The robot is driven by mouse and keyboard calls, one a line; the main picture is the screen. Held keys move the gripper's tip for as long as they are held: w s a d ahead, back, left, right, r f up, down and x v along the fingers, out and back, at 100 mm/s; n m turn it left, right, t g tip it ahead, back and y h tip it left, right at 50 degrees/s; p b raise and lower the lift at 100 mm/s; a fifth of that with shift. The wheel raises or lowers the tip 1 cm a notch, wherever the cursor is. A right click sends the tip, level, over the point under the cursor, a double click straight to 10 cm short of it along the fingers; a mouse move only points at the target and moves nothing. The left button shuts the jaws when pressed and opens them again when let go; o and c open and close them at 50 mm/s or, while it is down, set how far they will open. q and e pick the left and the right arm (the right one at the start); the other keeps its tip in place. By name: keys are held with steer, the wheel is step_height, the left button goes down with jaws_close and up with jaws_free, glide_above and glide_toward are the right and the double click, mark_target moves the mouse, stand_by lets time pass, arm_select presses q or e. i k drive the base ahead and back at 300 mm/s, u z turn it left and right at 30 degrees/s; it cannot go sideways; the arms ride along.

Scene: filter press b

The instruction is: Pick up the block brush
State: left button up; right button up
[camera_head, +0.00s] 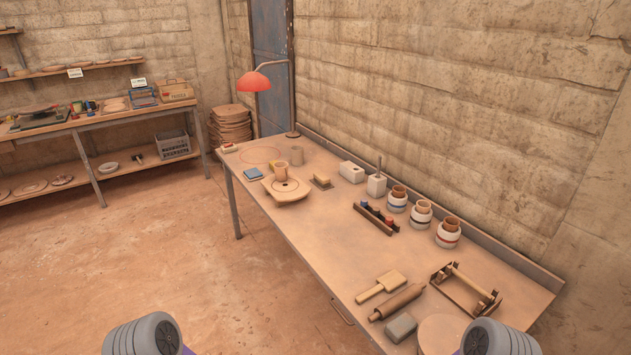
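A small tan block with a darker underside (321,182), which looks like the block brush, lies on the far half of the workbench (330,232). It is just right of a square wooden board with a round disc (289,189) and left of a white block (352,172). It is small in view, so its bristles are hard to make out. Nothing touches it from above. Only grey rounded parts of my two arms show at the bottom left and bottom right edges. Neither of my grippers is in view.
A red lamp (254,82) stands at the bench's far end. Striped jars (421,215) and a rack of small tools (376,218) stand along the wall side. A paddle (381,286), rolling pin (397,302) and grey block (400,327) lie near. The bench's middle is clear.

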mark_target(321, 179)
steer(key=u, duration=1.15)
steer(key=i, duration=4.55)
steer(key=z, duration=4.35)
